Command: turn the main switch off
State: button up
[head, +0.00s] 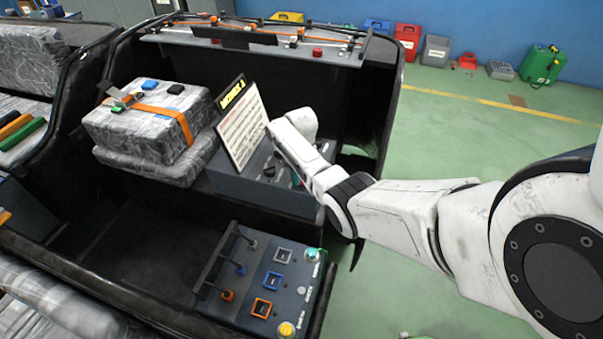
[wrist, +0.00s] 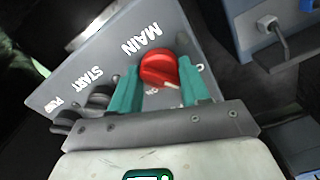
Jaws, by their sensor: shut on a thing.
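The main switch (wrist: 160,66) is a red rotary knob on a grey panel (wrist: 105,48), beside the printed word MAIN in the wrist view. My gripper (wrist: 159,72) has its two teal fingers on either side of the knob and is shut on it. A pale mark shows on the knob's lower edge. Small lettering beside it is partly hidden and too small to read surely. In the head view my gripper (head: 296,178) is at the grey control box behind the arm, and my wrist hides the knob there.
Dark knobs (wrist: 98,96) labelled START and PUMP sit left of the switch. A slanted sign board (head: 240,125) stands close left of my gripper. A strapped silver bundle (head: 150,125) lies further left. A front panel (head: 262,268) carries coloured sockets and buttons. Green floor at right is open.

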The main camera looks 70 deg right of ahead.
jog(key=shift+n, duration=1.1)
jog(key=o, duration=1.1)
jog(key=shift+c, duration=0.2)
notch_tip(320, 180, up, 11)
jog(key=shift+f+p, duration=0.15)
jog(key=shift+p, duration=0.15)
